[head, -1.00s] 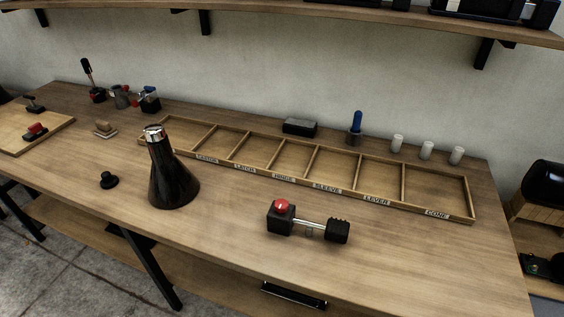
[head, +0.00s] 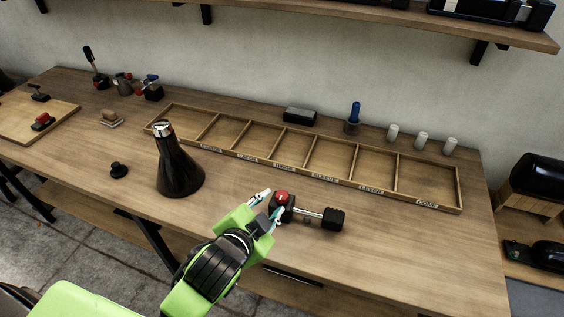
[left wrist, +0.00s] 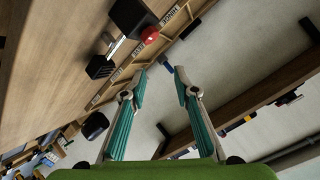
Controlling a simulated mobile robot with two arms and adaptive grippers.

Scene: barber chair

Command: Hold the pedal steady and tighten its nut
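The pedal is a black tread (head: 333,219) on a chrome shaft, joined to a black block (head: 285,212) with a round red piece (head: 282,196) on top; I cannot tell which part is the nut. It lies near the table's front edge. My left gripper (head: 270,205) is open, just left of the block, and partly covers it; I cannot tell whether they touch. In the left wrist view, the left gripper's fingers (left wrist: 160,76) are apart with nothing between them. The black tread (left wrist: 99,67) and red piece (left wrist: 150,32) show at upper left there. My right gripper is not in view.
A labelled wooden tray (head: 300,168) with empty compartments lies behind. The table right of the pedal is clear.

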